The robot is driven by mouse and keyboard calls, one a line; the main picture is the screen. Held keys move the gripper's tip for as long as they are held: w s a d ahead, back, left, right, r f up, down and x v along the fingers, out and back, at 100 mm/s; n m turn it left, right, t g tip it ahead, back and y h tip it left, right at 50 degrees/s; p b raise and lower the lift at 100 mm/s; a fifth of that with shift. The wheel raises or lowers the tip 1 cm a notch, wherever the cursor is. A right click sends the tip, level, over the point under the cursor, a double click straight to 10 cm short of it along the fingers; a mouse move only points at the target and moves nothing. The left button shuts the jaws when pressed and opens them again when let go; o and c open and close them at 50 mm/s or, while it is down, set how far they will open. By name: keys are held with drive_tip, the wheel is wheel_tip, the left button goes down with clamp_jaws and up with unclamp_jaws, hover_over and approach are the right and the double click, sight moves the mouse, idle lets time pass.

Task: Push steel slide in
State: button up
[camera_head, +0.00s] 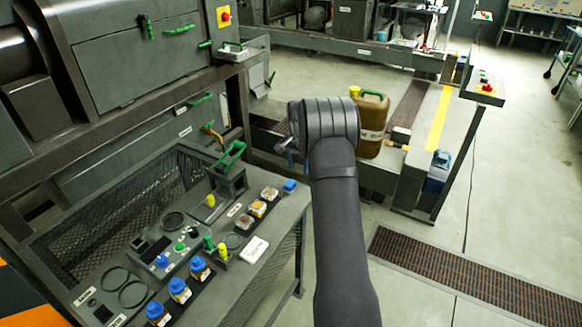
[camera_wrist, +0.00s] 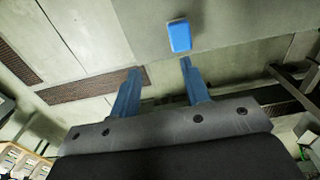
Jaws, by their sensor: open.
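A pale steel piece with a green handle (camera_head: 240,50) juts from the machine at the upper left of the head view. It looks like the steel slide, but I cannot be sure, nor tell how far out it is. My gripper (camera_head: 284,148) is mostly hidden behind my wrist in the head view, right of and below that piece and clear of it. In the wrist view my gripper (camera_wrist: 159,67) has its two blue fingers apart with nothing between them. The steel piece cannot be made out in the wrist view.
A panel (camera_head: 245,235) with knobs, blue-capped jars and samples stands at lower left. A brown canister (camera_head: 372,125) is just right of my wrist. A blue container (camera_head: 437,172) is farther right. A blue object (camera_wrist: 180,36) lies beyond my fingertips. Floor at right is open.

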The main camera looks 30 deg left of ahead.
drive_tip(key=n+t+y, duration=0.2)
drive_tip(key=n+t, duration=0.1)
drive_tip(key=t, duration=0.6)
approach(210, 197)
drive_tip(key=x, duration=1)
drive_tip(key=shift+f, duration=0.1)
clamp_jaws()
